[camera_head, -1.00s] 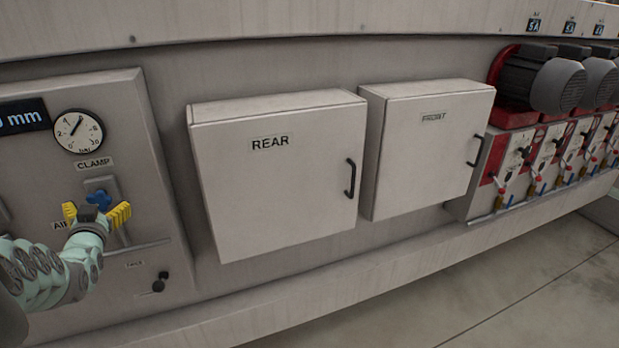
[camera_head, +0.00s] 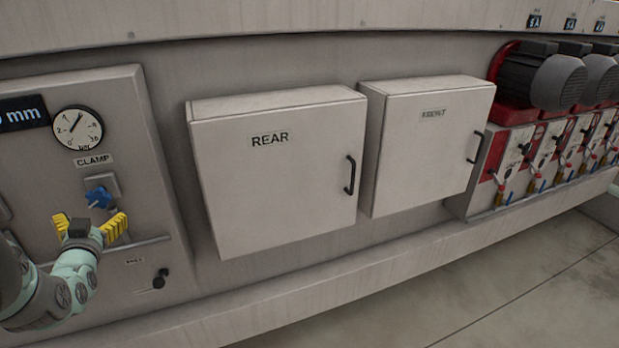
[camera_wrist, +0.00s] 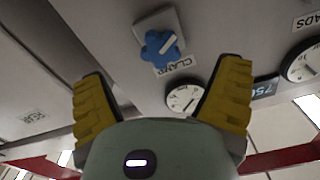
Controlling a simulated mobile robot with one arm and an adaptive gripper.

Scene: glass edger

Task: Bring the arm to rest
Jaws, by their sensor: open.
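My gripper (camera_head: 90,228) has yellow fingers and is at the lower left of the head view, in front of the control panel (camera_head: 135,120). Its fingers are spread with nothing between them. The blue clamp knob (camera_head: 99,197) is just above the gripper, apart from it. In the wrist view my gripper (camera_wrist: 162,100) is open, and the blue knob (camera_wrist: 158,48) shows beyond the fingertips on its plate, with the CLAMP label beside it.
A round gauge (camera_head: 78,128) and a display (camera_head: 22,113) are on the panel. A small black lever (camera_head: 160,280) sits low on it. The REAR cabinet (camera_head: 275,190) and a second cabinet (camera_head: 430,150) stick out to the right. Motors (camera_head: 545,78) stand farther right.

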